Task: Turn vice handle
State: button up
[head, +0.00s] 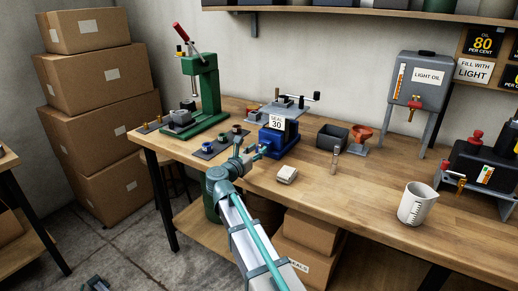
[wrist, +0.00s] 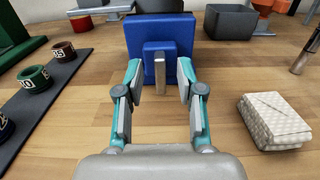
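The blue vice (head: 279,142) stands on the workbench and also shows at the top of the wrist view (wrist: 140,42). Its handle seems to be the upright grey bar (wrist: 159,75) at the vice's front in the wrist view; I cannot make it out in the head view. My gripper (wrist: 160,78) is open, with one finger on each side of the bar. Gaps show between the bar and both fingers. In the head view my gripper (head: 260,151) is close in front of the vice, and its fingertips are small and partly hidden.
A folded cloth-like bundle (wrist: 272,120) lies right of my gripper, and a dark strip with several rings (wrist: 38,85) lies left. A green press (head: 203,90) stands left, a dark bin (head: 332,137) right. The bench's front right is mostly clear around a measuring jug (head: 415,205).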

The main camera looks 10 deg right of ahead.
jog(key=shift+x, duration=0.9)
grip_shut()
